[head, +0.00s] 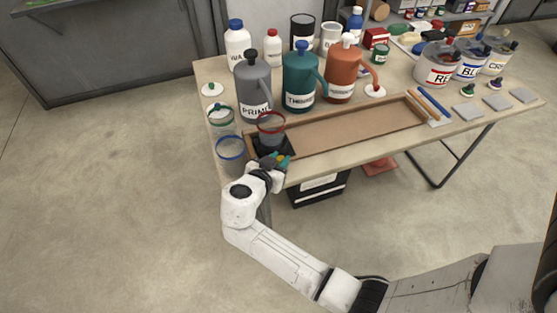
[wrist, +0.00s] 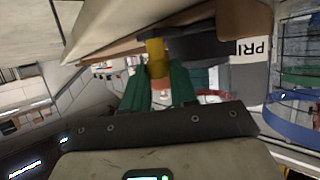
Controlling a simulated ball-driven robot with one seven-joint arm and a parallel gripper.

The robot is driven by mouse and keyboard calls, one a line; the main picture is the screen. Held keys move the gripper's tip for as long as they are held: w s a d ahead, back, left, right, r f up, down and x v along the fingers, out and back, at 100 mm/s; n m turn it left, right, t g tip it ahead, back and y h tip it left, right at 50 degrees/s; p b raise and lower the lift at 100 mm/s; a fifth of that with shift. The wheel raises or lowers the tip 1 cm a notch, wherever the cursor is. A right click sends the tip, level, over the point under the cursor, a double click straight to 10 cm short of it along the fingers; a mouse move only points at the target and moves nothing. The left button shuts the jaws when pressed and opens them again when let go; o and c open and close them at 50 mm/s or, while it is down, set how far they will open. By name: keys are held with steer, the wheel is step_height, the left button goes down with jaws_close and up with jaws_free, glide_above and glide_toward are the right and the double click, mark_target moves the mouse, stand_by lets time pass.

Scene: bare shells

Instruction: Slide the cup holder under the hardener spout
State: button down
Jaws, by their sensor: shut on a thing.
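The dark cup holder (head: 260,143) sits at the left end of a long wooden track (head: 345,130), with a clear red-rimmed cup (head: 271,128) standing in it. The cup is below and in front of the grey primer jug (head: 253,85). The orange hardener jug (head: 341,72) stands further right, behind the track, past the teal thinner jug (head: 299,80). My gripper (head: 277,159) is at the track's front left edge. In the wrist view its green fingers (wrist: 158,80) are shut on a yellow handle (wrist: 155,55) at the holder's front.
Green-rimmed (head: 222,118) and blue-rimmed (head: 230,150) cups stand left of the holder. The track right of the holder is clear. Blue and orange sticks (head: 433,103) lie beyond its right end. A dark box (head: 318,188) is under the table.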

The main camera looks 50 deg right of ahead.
steer(key=shift+d, duration=0.1)
steer(key=s+d+b, duration=0.1)
steer(key=s+d, duration=0.5)
steer(key=d, duration=0.2)
steer(key=s+d+b, duration=0.2)
steer(key=s+d, duration=0.4)
steer(key=d, duration=0.3)
steer(key=s+d+b, duration=0.1)
steer(key=s+d, duration=0.5)
steer(key=d, duration=0.3)
steer(key=shift+d+b, duration=0.2)
steer(key=shift+b, duration=0.2)
steer(key=c, duration=1.1)
jaws_free()
steer(key=shift+c, duration=0.2)
steer(key=shift+o, duration=1.2)
steer(key=shift+a, duration=0.1)
steer(key=v, duration=1)
steer(key=shift+a+r+b, duration=0.15)
steer(key=shift+a+b, duration=0.2)
